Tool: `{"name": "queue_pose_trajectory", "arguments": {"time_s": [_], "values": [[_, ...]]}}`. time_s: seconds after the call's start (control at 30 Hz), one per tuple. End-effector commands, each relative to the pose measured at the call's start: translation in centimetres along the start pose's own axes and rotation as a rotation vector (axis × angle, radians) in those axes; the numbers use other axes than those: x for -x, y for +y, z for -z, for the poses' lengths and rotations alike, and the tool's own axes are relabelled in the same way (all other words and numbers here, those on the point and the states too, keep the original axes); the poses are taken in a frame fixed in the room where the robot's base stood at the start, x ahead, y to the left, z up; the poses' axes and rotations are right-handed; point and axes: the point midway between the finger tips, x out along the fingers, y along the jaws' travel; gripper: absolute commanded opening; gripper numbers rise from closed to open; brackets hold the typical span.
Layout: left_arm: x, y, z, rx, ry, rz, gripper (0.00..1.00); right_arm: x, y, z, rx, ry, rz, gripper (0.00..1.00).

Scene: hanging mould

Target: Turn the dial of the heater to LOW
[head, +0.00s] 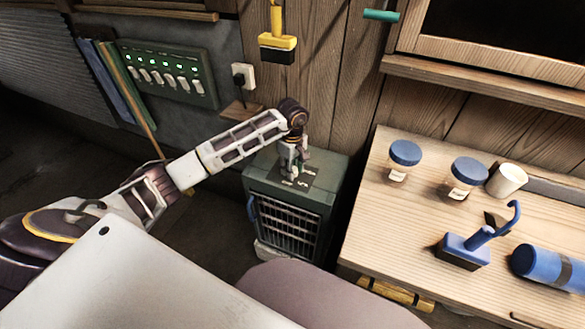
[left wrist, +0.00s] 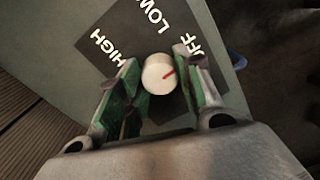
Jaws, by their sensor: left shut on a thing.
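The heater (head: 333,183) is a dark green box with a front grille, standing on the floor left of the table. My left gripper (head: 292,172) comes down from above onto its top. LOW (left wrist: 147,14) is above the dial and HIGH (left wrist: 108,47) is up and left. My right gripper is not in view.
The wooden table (head: 400,235) at right holds two blue-lidded jars (head: 404,160), a white cup (head: 506,180), a blue hooked tool (head: 475,245) and a blue cylinder (head: 548,265). A switch panel (head: 168,74) and a yellow hanging tool (head: 277,45) are on the wall behind.

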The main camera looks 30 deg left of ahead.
Motion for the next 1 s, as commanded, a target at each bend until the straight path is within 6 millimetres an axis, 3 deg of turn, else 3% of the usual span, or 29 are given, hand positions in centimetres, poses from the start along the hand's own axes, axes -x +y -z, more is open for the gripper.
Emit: {"name": "queue_pose_trajectory", "arguments": {"time_s": [1.0], "values": [[0.02, 0.0, 0.06, 0.651, 0.002, 0.0, 0.11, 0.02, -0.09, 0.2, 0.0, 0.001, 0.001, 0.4]]}}
